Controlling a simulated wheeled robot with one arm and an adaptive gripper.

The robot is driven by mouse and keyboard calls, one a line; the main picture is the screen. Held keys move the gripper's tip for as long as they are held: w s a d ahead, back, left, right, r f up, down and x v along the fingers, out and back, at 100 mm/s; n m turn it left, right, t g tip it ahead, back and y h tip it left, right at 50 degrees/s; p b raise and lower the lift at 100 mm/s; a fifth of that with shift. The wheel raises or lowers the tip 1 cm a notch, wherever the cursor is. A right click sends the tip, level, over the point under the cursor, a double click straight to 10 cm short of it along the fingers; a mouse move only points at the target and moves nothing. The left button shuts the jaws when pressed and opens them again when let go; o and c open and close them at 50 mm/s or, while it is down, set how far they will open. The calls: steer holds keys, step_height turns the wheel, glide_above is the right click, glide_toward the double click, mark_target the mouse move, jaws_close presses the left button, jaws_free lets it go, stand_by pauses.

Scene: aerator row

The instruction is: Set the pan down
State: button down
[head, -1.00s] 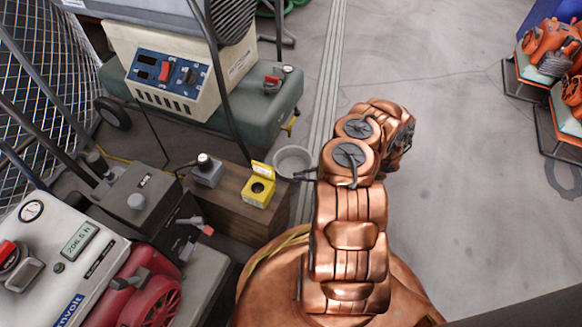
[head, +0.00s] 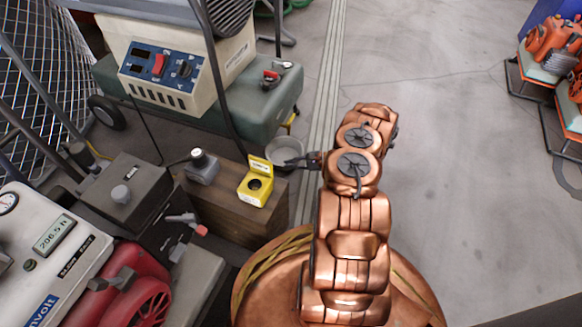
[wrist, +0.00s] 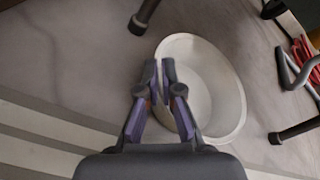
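The pan is a round, shallow, light-grey dish (head: 285,153), open side up and looking empty. In the head view it is left of my gripper (head: 302,161), just beyond the brown wooden block's far right corner. In the wrist view the pan (wrist: 215,95) lies right of the fingers, and my gripper (wrist: 166,75) is closed on its near left rim. The fingertips are nearly together with the thin wall between them. The pan appears to hang above the floor; its exact height cannot be told.
A wooden block (head: 232,207) carries a yellow box (head: 256,184) and a grey knobbed device (head: 202,167). A green-based machine (head: 250,105) stands behind, a grey-and-red machine (head: 85,255) at left. Concrete floor (head: 450,190) is clear at right. Dark machine feet (wrist: 292,131) show near the pan.

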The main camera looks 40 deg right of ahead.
steer(key=c, duration=1.3)
jaws_free()
steer(key=shift+s+d+r+p, duration=0.15)
steer(key=shift+d+r+p, duration=0.05)
steer(key=shift+p, duration=0.1)
steer(key=shift+p+v, duration=2.1)
steer(key=shift+v, duration=3.6)
